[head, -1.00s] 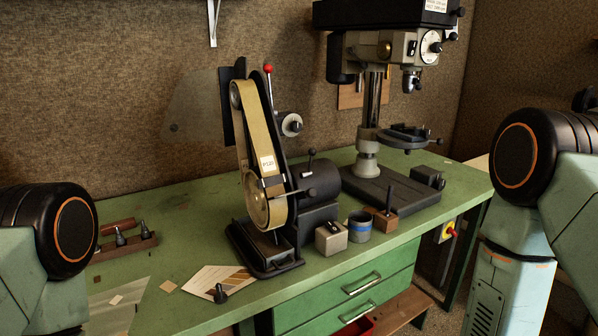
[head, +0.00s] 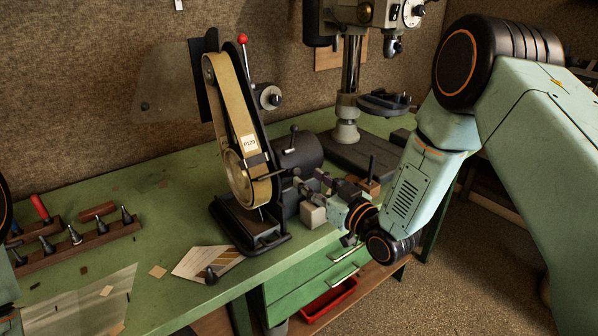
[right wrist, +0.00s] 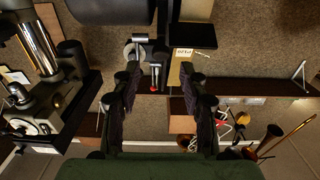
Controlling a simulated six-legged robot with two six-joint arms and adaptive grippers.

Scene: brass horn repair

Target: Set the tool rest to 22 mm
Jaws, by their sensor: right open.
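The belt sander (head: 240,140) stands on the green bench with its sand-coloured belt upright. Its small dark tool rest (head: 257,162) sits beside the lower belt, just under the P120 label. A black clamp lever (head: 293,131) stands up near the dark motor (head: 302,153). No millimetre scale is readable. My right gripper (head: 306,184) is open and empty, right of the sander, in front of the motor and above a pale block (head: 312,214). In the right wrist view its fingers (right wrist: 160,92) are spread, with the belt (right wrist: 178,75) beyond. My left gripper is out of view.
The drill press (head: 349,75) stands behind my right arm. A tool rack (head: 80,240) is at left. A red-ball lever (head: 243,39) rises behind the belt. The left bench middle is mostly clear.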

